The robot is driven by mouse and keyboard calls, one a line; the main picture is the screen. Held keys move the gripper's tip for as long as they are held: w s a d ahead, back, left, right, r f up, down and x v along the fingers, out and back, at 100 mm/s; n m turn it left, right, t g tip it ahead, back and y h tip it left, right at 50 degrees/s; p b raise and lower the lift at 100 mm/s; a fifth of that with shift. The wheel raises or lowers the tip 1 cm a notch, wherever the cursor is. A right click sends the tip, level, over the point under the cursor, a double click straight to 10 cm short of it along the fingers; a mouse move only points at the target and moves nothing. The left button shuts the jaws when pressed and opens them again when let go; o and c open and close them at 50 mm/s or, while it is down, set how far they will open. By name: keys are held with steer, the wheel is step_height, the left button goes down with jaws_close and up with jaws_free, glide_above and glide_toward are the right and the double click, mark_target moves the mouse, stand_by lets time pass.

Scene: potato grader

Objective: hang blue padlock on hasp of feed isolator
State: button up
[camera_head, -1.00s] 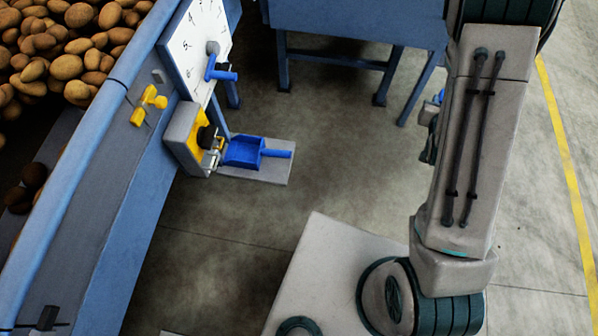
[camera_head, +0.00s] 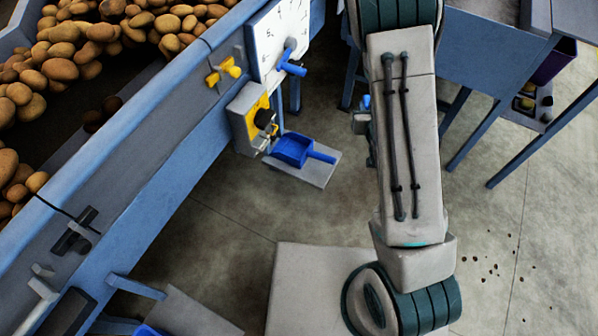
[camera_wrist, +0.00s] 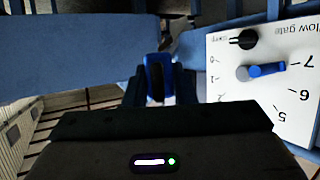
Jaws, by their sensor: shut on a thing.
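The feed isolator (camera_head: 240,117) is a grey box with a yellow face and a black knob, on the side of the blue machine. Its hasp seems to be the small metal part (camera_head: 268,142) below the knob, too small to make out. My gripper (camera_wrist: 158,92) is shut on the blue padlock (camera_wrist: 158,62), which shows between the dark fingertips in the wrist view. In the head view a bit of blue, likely the padlock (camera_head: 365,102), shows beside my arm, right of the isolator and apart from it. My arm mostly hides the gripper there.
A white dial board (camera_head: 272,45) with a blue handle (camera_head: 290,66) is above the isolator; it also shows in the wrist view (camera_wrist: 255,110). A blue scoop (camera_head: 293,150) sits on a grey shelf below. A yellow knob (camera_head: 224,71) is at left. Open floor lies between.

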steer(key=s+a+f+n+g+y+b, duration=0.4)
steer(key=s+a+f+n+y+b, duration=0.15)
steer(key=a+f, duration=0.2)
steer(key=s+a+f+n+g+y+b, duration=0.4)
steer(key=s+a+f+n+y+b, duration=0.15)
steer(key=a+f+n+b, duration=0.2)
steer(key=w+r+p+x, duration=0.1)
steer(key=r+x, duration=0.1)
steer(key=x, duration=1)
steer(key=shift+a+m, duration=0.4)
steer(key=shift+a, duration=0.25)
steer(key=shift+r, duration=0.2)
steer(key=o, duration=1.1)
steer(key=shift+c, duration=0.2)
